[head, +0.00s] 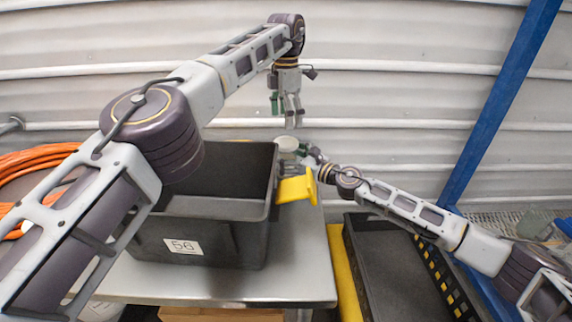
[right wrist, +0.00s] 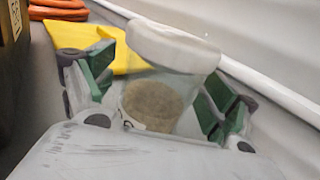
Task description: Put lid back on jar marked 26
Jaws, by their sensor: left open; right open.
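A clear jar (right wrist: 150,100) with brown contents and a wide white lid (right wrist: 172,47) on top shows in the right wrist view. Only part of a dark marking shows low on it; I cannot read it. My left gripper (head: 287,110) is open and empty, pointing down above the lid.
A dark bin (head: 240,235) labelled 56 stands on the grey metal table (head: 305,280), with a yellow piece (head: 297,189) at its right corner. A black tray (head: 375,270) lies right of a yellow strip. A blue post (head: 500,105) rises at right. Orange hose (head: 35,163) coils at left.

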